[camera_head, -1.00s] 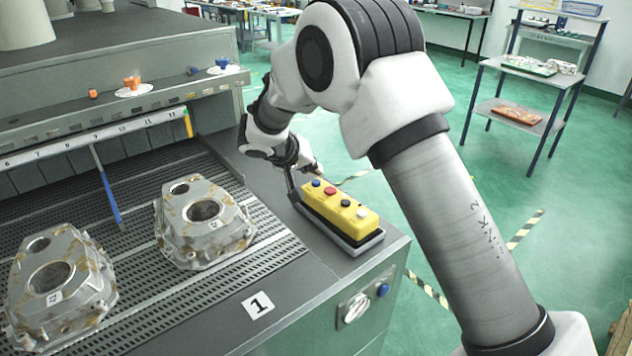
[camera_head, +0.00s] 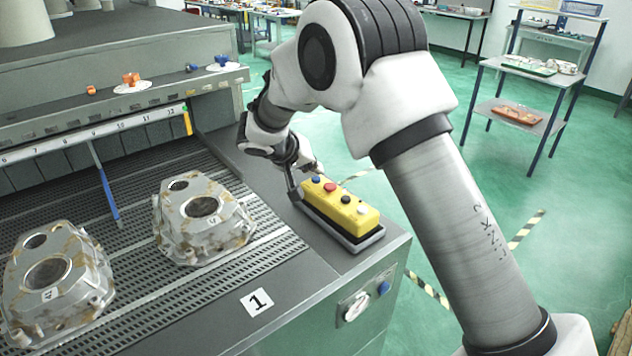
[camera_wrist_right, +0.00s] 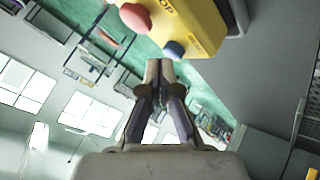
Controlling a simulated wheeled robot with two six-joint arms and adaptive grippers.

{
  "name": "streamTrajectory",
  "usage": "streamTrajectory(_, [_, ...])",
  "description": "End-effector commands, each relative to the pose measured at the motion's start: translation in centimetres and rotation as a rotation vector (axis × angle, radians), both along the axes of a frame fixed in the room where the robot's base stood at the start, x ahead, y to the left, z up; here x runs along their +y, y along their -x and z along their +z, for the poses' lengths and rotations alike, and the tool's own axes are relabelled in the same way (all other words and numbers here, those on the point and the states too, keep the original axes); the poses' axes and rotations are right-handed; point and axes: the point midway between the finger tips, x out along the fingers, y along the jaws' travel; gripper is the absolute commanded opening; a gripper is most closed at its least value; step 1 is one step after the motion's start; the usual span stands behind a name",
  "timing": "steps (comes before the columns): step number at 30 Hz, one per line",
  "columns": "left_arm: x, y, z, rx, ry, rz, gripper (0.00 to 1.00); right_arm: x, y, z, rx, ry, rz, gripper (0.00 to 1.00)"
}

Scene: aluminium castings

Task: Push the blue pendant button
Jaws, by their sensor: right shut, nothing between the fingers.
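The yellow pendant (camera_head: 338,208) sits in a dark holder on the grey bench top, with a row of buttons along its upper face. Its blue button (camera_head: 315,179) is at the far end, beside the red button (camera_head: 330,187). My right gripper (camera_head: 297,193) is at that far end, just left of the blue button, partly hidden by my wrist. In the right wrist view the shut, empty fingertips (camera_wrist_right: 159,66) point toward the blue button (camera_wrist_right: 174,50), very close to it. I cannot tell whether they touch. My left gripper is not in view.
Two metal castings, one nearer (camera_head: 62,285) and one farther (camera_head: 186,237), sit on the slatted bed left of the pendant. A blue rod (camera_head: 106,187) stands behind them. A black button (camera_head: 346,199) and a white button (camera_head: 362,210) are farther along the pendant.

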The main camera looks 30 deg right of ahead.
Motion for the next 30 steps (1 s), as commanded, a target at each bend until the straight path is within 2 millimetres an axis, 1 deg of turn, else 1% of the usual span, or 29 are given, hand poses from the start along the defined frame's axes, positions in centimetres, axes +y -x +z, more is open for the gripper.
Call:
streamTrajectory(11, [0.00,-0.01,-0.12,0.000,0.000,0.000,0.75,0.00,0.00,-0.06,0.001,0.000,0.001,0.00])
streamTrajectory(30, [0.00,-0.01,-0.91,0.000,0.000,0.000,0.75,-0.01,0.00,-0.64,0.001,0.000,0.001,0.00])
